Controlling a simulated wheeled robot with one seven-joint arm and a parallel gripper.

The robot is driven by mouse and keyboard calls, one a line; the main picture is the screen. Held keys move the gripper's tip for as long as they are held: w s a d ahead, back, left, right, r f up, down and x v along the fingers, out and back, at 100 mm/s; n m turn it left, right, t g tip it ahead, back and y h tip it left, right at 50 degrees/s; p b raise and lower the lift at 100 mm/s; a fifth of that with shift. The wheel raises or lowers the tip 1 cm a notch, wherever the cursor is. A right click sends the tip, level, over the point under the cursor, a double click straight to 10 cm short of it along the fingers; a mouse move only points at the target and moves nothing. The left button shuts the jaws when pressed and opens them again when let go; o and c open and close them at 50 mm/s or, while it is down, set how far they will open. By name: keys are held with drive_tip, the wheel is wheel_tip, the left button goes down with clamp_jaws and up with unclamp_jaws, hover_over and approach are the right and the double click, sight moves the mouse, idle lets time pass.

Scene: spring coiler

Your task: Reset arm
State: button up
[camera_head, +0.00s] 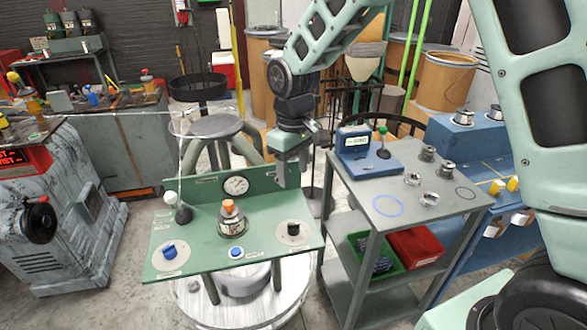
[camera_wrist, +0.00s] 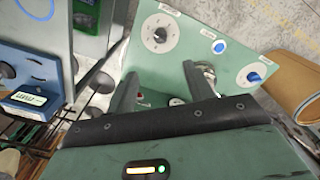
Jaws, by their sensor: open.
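My gripper (camera_head: 292,172) hangs fingers down at the back right edge of a green control panel (camera_head: 195,225). In the wrist view my gripper (camera_wrist: 162,80) shows two spread fingers with nothing held between them. The panel also shows beyond the fingers in the wrist view (camera_wrist: 185,50). On the panel are a round gauge (camera_head: 236,185), a metal piece with an orange top (camera_head: 229,215), a white-knobbed lever (camera_head: 178,208), a blue knob (camera_head: 169,250), a black knob (camera_head: 293,229) and a blue button (camera_head: 236,252). I cannot tell whether the fingers touch the panel.
A grey cart (camera_head: 348,220) to the right bears a blue device (camera_head: 368,155), several metal parts and a blue ring (camera_head: 387,206); green (camera_head: 362,240) and red (camera_head: 413,243) bins sit below. A clear round disc (camera_head: 205,122) stands behind the panel. A grey machine (camera_head: 65,215) is at left.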

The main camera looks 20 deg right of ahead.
drive_tip(key=s+a+r, duration=0.1)
drive_tip(key=s+a, duration=0.1)
drive_tip(key=s, duration=0.7)
drive_tip(key=s+a+r+n, duration=0.1)
drive_tip(key=s+a+r, duration=0.1)
drive_tip(key=s, duration=0.8)
drive_tip(key=s+a+r+n, duration=0.1)
drive_tip(key=s+a+r, duration=0.1)
drive_tip(key=s, duration=0.7)
drive_tip(key=shift+s+y, duration=0.15)
drive_tip(key=shift+y, duration=0.15)
drive_tip(key=shift+a, duration=0.1)
